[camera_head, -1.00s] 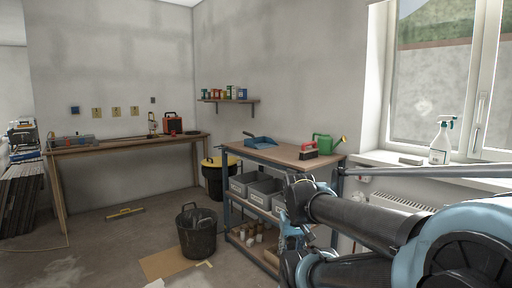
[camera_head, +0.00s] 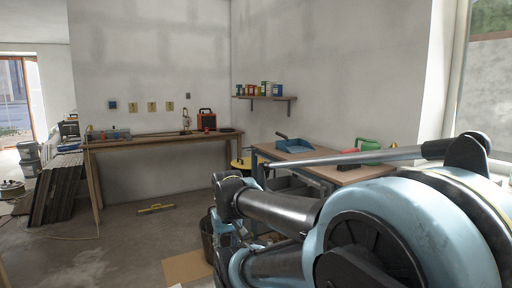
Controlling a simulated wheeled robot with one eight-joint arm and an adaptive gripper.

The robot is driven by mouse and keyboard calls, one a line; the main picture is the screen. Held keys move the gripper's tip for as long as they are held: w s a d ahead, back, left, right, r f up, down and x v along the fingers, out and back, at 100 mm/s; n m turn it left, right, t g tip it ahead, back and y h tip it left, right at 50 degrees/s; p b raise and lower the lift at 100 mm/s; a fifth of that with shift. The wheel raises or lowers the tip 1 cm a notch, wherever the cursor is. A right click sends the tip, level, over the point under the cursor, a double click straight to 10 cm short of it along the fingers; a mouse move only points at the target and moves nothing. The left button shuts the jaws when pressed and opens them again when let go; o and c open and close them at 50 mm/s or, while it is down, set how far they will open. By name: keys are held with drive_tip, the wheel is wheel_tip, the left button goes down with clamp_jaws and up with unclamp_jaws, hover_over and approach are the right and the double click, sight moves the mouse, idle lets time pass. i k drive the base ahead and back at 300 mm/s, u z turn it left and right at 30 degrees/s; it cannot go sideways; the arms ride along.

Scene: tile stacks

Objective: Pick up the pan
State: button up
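The only pan I see is a blue dustpan (camera_head: 295,147) lying on the wooden top of the workbench (camera_head: 325,153), near its back left edge. Its short handle points up to the left. My dark and light-blue arm fills the lower right of the head view and covers much of the bench front. The far end of my arm is low, left of the bench and well apart from the dustpan. No fingertips can be made out there, so I cannot tell whether my gripper is open or shut.
A green watering can (camera_head: 367,148) stands at the bench's right, partly behind my arm. A black bucket (camera_head: 206,238) is on the floor, partly hidden by my arm. A long table (camera_head: 160,140) stands along the back wall.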

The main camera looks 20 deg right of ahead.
sight(281, 145)
drive_tip(key=u, duration=0.05)
drive_tip(key=i, duration=1.1)
drive_tip(key=z, duration=0.75)
drive_tip(key=i, duration=0.7)
drive_tip(key=z, duration=0.55)
